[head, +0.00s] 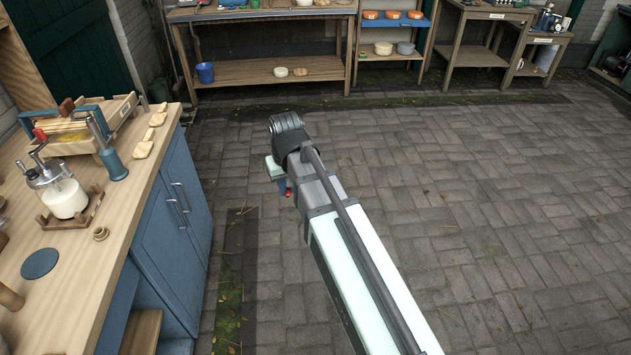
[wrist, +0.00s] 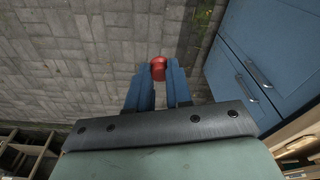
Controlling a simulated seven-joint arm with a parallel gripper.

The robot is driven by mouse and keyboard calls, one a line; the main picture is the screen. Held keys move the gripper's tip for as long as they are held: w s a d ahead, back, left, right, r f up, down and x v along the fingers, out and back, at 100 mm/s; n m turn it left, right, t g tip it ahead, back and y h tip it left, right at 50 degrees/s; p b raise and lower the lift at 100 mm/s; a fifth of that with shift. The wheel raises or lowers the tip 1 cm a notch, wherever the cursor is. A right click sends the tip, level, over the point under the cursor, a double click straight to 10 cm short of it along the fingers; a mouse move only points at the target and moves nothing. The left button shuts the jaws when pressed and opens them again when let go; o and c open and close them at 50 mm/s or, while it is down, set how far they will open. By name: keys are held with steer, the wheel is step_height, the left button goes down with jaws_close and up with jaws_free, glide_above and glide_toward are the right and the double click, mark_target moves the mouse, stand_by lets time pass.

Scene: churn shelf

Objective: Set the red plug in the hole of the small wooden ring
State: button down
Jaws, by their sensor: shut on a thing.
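My gripper (wrist: 158,78) is shut on the red plug (wrist: 158,66), which shows between the tips of the two blue fingers in the wrist view. In the head view the red plug (head: 288,192) is a small red spot below my wrist, over the paved floor and to the right of the blue cabinet. The small wooden ring (head: 101,233) lies on the wooden worktop at the left, near its front edge. My gripper is well to the right of the ring, apart from it. The ring does not show in the wrist view.
The worktop (head: 75,290) holds a glass jar (head: 65,198) on a wooden stand, a dark round disc (head: 40,263), a blue-handled press (head: 112,160) and several pale wooden pieces. A blue cabinet (head: 165,225) stands below. The paved floor (head: 450,200) is open; shelves (head: 265,70) stand far back.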

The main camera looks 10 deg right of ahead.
steer(key=s+a+r+n, duration=0.2)
steer(key=s+a+r, duration=0.1)
steer(key=a, duration=1.3)
steer(key=s+a+r+n, duration=0.2)
steer(key=s+a+r, duration=0.15)
steer(key=a, duration=1.35)
steer(key=s+a+r+n, duration=0.2)
steer(key=s+a+r, duration=0.15)
steer(key=a, duration=1.25)
steer(key=shift+y, duration=0.3)
steer(key=shift+s+f, duration=0.1)
steer(key=shift+f, duration=2.7)
steer(key=shift+f, duration=1.25)
steer(key=shift+r, duration=0.1)
steer(key=c, duration=1)
jaws_free()
steer(key=c, duration=0.3)
steer(key=shift+r, duration=0.1)
steer(key=shift+c, duration=0.2)
